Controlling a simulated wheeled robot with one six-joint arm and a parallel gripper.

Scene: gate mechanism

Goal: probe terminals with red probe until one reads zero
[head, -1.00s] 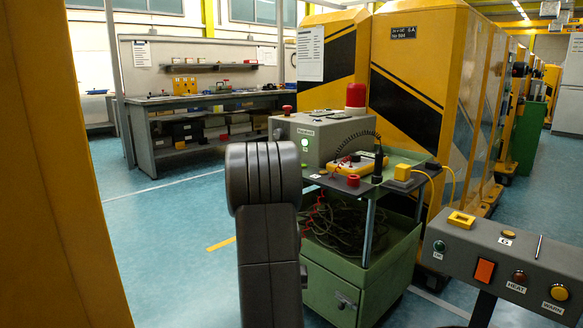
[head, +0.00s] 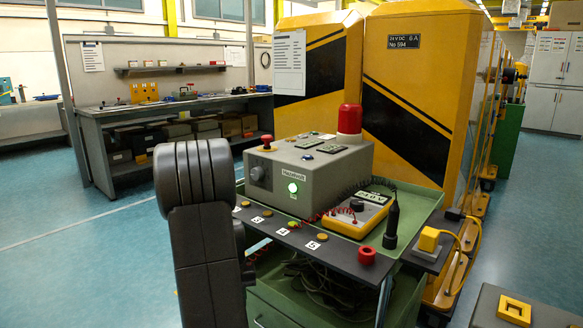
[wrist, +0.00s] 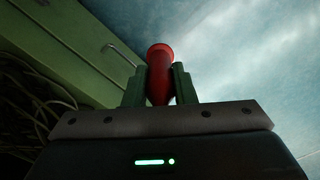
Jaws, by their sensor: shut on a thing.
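My gripper (wrist: 159,88) is shut on the red probe (wrist: 159,62), which stands upright between the green fingers in the wrist view. In the head view the gripper and probe are hidden; only my dark arm shows. Terminals 3 (head: 267,213), 4 (head: 294,225) and 5 (head: 322,237) show; the left end is partly behind my arm. A yellow meter (head: 355,214) lies behind the strip; its reading is too small to tell. A coiled red lead runs to it.
A red holder (head: 367,256) and an upright black probe (head: 392,222) stand at the right of the cart. A grey box (head: 310,175) with a lit green button and red beacon (head: 349,122) stands behind. Another console (head: 490,312) is at lower right. Floor at left is clear.

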